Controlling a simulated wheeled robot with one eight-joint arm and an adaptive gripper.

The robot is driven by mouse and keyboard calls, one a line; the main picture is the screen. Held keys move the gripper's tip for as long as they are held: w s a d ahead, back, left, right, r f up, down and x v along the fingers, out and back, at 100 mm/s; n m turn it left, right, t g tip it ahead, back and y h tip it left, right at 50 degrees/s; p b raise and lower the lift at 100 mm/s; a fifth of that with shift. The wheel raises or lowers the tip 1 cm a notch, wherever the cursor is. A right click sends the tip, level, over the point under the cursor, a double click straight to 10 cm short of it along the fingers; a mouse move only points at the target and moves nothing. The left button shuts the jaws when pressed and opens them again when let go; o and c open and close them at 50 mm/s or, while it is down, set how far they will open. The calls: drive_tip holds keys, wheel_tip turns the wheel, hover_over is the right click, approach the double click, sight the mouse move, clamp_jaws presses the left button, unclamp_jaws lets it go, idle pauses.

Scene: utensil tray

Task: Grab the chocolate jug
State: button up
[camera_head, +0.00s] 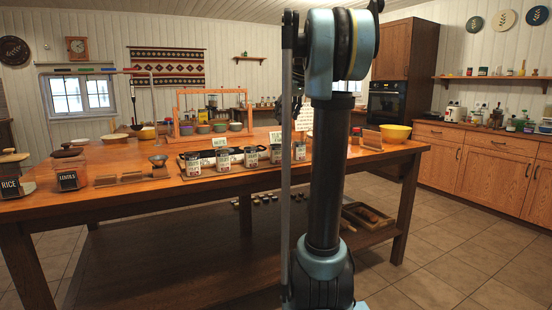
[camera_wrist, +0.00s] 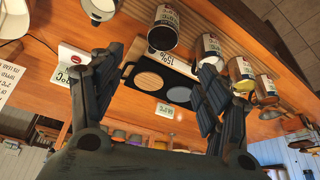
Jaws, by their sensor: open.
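My gripper (camera_wrist: 160,62) is open and empty in the wrist view, its two dark fingers wide apart above the wooden table. A metal tin (camera_wrist: 164,20) with a printed label and a dark mouth lies past the fingertips, near the top middle. A white vessel (camera_wrist: 100,6) is cut off at the top, left of that tin. A white card (camera_wrist: 74,56) with partly hidden lettering stands beside the left finger. I cannot tell which vessel is the chocolate jug. In the head view my arm hides part of the table, and I cannot make out my gripper.
Several labelled tins (camera_head: 222,160) stand in a row on the table (camera_head: 132,191). Another tin (camera_wrist: 208,48) is near the right finger. A dark holder with two round inserts (camera_wrist: 148,80) lies between the fingers. A yellow bowl (camera_head: 395,132) stands at the table's right end.

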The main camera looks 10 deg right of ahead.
hover_over(275, 149)
drive_tip(key=w+d, duration=0.2)
wheel_tip(275, 149, down, 10)
drive_tip(key=shift+s+x, duration=0.2)
drive_tip(key=shift+x, duration=1.4)
drive_tip(key=shift+s+x, duration=0.15)
drive_tip(key=shift+x, duration=1.4)
drive_tip(key=shift+f, duration=0.15)
drive_tip(key=c, duration=1.3)
